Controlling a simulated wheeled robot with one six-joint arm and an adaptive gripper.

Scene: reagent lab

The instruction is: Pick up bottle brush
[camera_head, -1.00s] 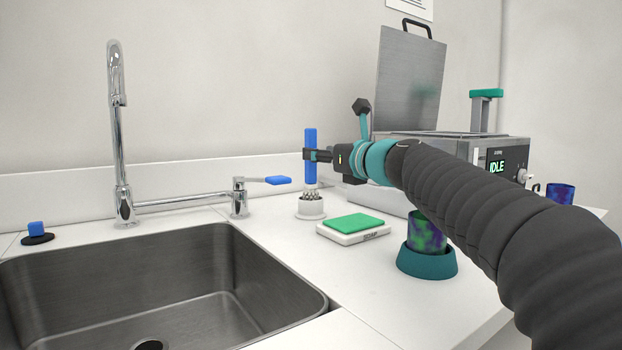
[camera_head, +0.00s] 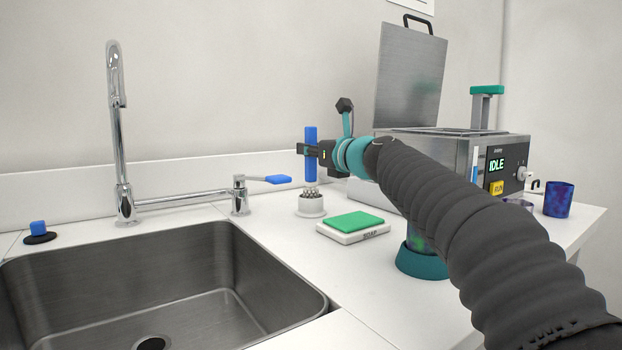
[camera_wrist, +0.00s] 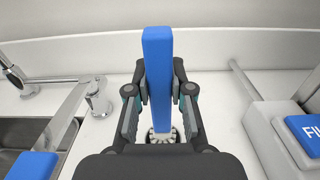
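The bottle brush has a blue handle (camera_head: 311,136) and grey bristles (camera_head: 311,193). It is upright, with the bristles in a small white holder (camera_head: 311,207) on the counter, showing above its rim. My gripper (camera_head: 309,150) is shut on the upper part of the handle, one finger on each side. In the wrist view the blue handle (camera_wrist: 157,60) stands between the two fingers of my gripper (camera_wrist: 159,72). The holder (camera_wrist: 162,136) shows partly below the handle there.
A steel sink (camera_head: 235,245) and a faucet (camera_head: 120,140) are at left. A steel bath (camera_head: 455,155) stands behind my arm. A blue cup (camera_head: 558,200) is at far right.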

